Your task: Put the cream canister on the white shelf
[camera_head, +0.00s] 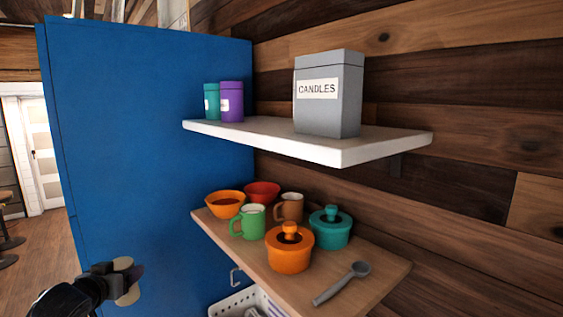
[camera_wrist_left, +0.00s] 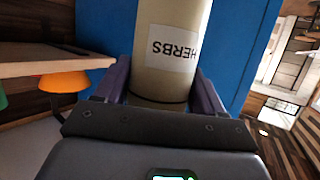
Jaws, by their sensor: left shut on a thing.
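The cream canister (camera_wrist_left: 168,85) has a label reading HERBS, which appears upside down in the left wrist view. My left gripper (camera_wrist_left: 162,92) is shut on it, with one finger on each side. In the head view my left gripper (camera_head: 122,281) is low at the left, in front of the blue cabinet, and only small cream parts of the canister (camera_head: 128,297) show around it. The white shelf (camera_head: 345,153) is higher and to the right, apart from the canister. My right gripper is not in view.
On the white shelf stand a grey CANDLES canister (camera_head: 318,110), a purple canister (camera_head: 232,108) and a teal canister (camera_head: 210,102). Bare shelf lies between purple and grey. The wooden shelf (camera_head: 369,289) below holds bowls, mugs, pots and a spoon. A tall blue cabinet (camera_head: 150,150) stands left.

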